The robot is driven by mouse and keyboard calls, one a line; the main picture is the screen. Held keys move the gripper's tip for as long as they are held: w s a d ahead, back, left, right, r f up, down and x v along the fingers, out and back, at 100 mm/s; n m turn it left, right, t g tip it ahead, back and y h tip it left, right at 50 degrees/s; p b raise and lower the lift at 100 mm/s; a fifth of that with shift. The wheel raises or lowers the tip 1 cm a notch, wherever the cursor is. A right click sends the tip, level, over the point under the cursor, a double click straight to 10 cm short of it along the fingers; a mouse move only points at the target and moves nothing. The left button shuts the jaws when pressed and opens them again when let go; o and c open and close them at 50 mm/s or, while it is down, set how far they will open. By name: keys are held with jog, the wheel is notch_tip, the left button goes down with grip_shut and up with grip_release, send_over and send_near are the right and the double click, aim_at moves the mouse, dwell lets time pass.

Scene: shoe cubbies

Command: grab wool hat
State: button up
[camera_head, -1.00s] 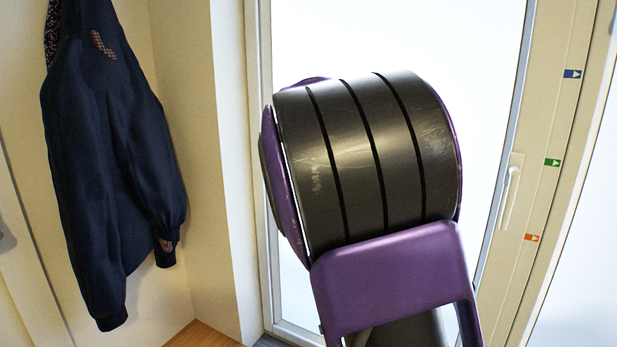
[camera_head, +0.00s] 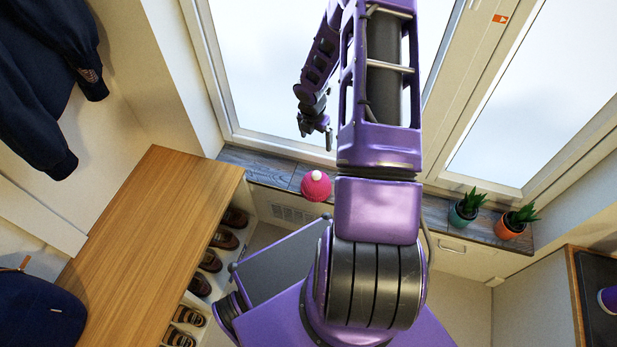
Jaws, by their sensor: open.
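The wool hat (camera_head: 316,187) is a small pinkish-red knitted hat with a white pompom on top. It sits on the dark wooden window sill (camera_head: 265,168), left of my arm. My gripper (camera_head: 316,138) is small in the picture, just above the hat in the image and in front of the bright window. Its two fingers are apart and nothing is between them. The gripper looks apart from the hat, but the depth between them is hard to tell. My arm covers the middle of the sill.
A wooden bench top (camera_head: 150,225) is at left, with shoes (camera_head: 210,260) in cubbies below. Two potted plants, one teal (camera_head: 466,208) and one orange (camera_head: 516,222), stand on the sill at right. A dark jacket (camera_head: 40,75) hangs at left. A dark blue bag (camera_head: 38,315) lies below it.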

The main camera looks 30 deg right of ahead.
aim_at(316, 173)
jog(key=shift+n, duration=0.7)
jog(key=f+b, duration=0.1)
jog(key=f, duration=0.8)
jog(key=f+b, duration=0.1)
jog(key=f, duration=0.3)
jog(key=shift+s+d+f+b, duration=0.25)
jog(key=shift+s+f+b, duration=0.1)
jog(key=shift+s, duration=0.05)
jog(key=f, duration=0.2)
jog(key=f+b, duration=0.1)
jog(key=f, duration=0.1)
jog(key=shift+w+a+f, duration=0.1)
jog(key=shift+a+f, duration=0.1)
jog(key=shift+d+f, duration=0.1)
jog(key=shift+f, duration=0.35)
grip_shut()
